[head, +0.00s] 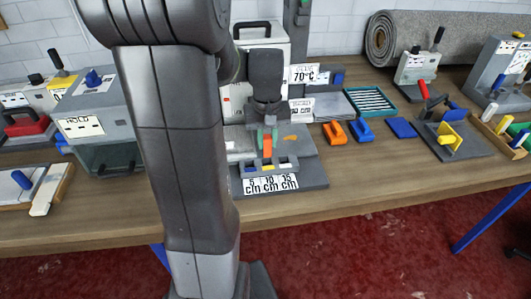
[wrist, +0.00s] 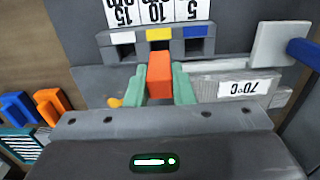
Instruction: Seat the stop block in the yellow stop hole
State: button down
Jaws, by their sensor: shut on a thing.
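My gripper (wrist: 161,88) has green fingers and is shut on an orange stop block (wrist: 160,72). In the head view the block (head: 267,147) hangs upright below my gripper (head: 267,137). The yellow stop hole (wrist: 159,34) is the middle of three marked openings on a grey bar, by the 10 cm label. It also shows in the head view (head: 267,167). The block is lined up sideways with the yellow opening but appears short of it, on my gripper's side. The block's lower end and its height above the fixture are hard to tell.
A white-marked opening (wrist: 122,37) and a blue-marked one (wrist: 196,30) flank the yellow one. Orange clamps (head: 334,132) and blue pieces (head: 402,128) lie right of the fixture.

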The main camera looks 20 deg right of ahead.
aim_at(267, 153)
jog(key=shift+f, duration=2.55)
jog(key=shift+f, duration=0.1)
jog(key=c, duration=1.3)
grip_release()
jog(key=shift+o, duration=0.2)
notch_tip(267, 153, up, 12)
jog(key=shift+r, duration=0.15)
